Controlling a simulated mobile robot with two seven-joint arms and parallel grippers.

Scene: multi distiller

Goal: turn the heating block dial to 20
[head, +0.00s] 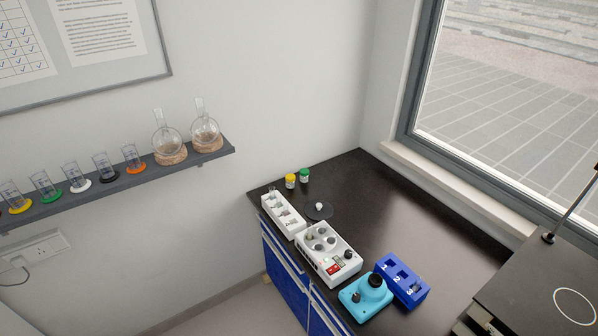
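The heating block (326,250) is a white box with several round wells on top, standing on the black bench near its front left edge. A black dial (348,255) sits at its right end, next to a red panel (335,267). The number the dial points to is too small to read. Neither of my grippers shows in the head view.
A white rack (283,215) stands left of the block, and a turquoise device (366,296) and a blue numbered rack (402,279) stand to its right. A yellow-capped jar (290,181), a green-capped jar (304,175) and a dark disc (319,211) lie behind. The bench's back right is clear.

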